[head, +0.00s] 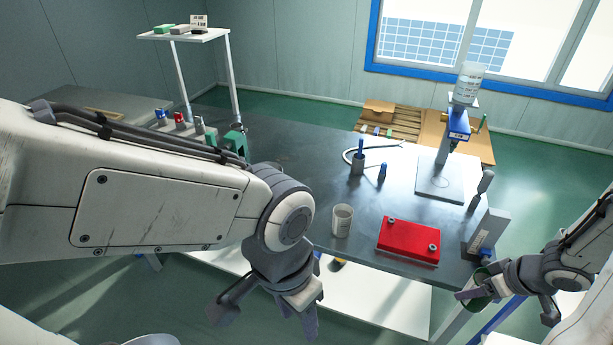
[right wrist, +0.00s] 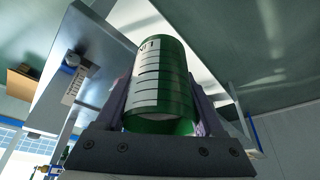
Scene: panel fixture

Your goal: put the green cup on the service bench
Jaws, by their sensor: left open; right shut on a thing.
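The green cup (right wrist: 160,85) shows large in the right wrist view, green with a white marked label, between the fingers of my right gripper (right wrist: 165,100). In the head view my right gripper (head: 480,293) is shut on the cup (head: 484,283) just off the bench's right front corner. The cup looks tilted there and partly hidden by the fingers. The dark service bench (head: 320,182) fills the middle of the head view. My left gripper (head: 265,312) is open and empty in front of the bench's near edge.
A white cup (head: 342,220) and a red block (head: 408,241) stand near the front edge. A grey upright plate (head: 487,232) stands at the right corner, close to my right gripper. A blue stand (head: 458,125) is behind. The bench middle is fairly clear.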

